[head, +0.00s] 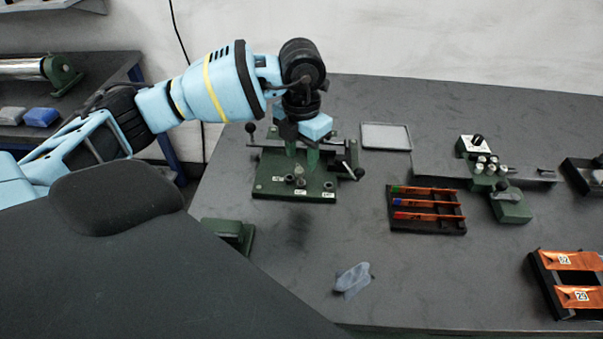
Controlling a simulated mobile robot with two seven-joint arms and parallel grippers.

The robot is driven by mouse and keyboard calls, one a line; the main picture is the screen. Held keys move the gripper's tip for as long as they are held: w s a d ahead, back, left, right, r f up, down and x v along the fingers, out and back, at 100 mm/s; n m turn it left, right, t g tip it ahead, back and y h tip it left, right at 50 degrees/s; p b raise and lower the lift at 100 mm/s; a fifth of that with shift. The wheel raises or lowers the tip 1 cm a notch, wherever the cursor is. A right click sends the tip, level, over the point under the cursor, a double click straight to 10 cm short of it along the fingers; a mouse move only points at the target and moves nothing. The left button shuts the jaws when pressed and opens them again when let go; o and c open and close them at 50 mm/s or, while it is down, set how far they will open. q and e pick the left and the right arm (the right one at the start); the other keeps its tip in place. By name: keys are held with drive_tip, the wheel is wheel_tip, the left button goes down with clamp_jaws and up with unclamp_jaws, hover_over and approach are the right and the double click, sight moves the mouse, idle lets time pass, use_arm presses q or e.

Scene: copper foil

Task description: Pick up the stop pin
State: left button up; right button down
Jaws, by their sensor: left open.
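A green fixture (267,177) stands on the dark table, with small metal pins (300,181) and white labels along its front edge. One of these may be the stop pin; they are too small to tell apart. My left arm reaches in from the left, and my left gripper (300,133) points down over the back of the fixture, behind and above the pins. It is open, and I see nothing held in it. Its fingertips are hard to make out against the green posts. My right gripper is out of view.
A grey tray (386,136) and a black rack (428,226) with orange-handled tools lie to the right. Beyond are a green device (510,208) with metal knobs and a holder of copper foil pieces (575,297). A grey-blue object (353,279) lies in front. The table's middle is mostly clear.

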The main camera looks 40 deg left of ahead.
sight(301, 169)
use_arm(q)
drive_tip(key=f, duration=0.4)
drive_tip(key=shift+s+d, duration=0.25)
drive_tip(key=shift+s, duration=0.1)
drive_tip(key=shift+f, duration=0.55)
drive_tip(key=shift+c, duration=0.4)
clamp_jaws()
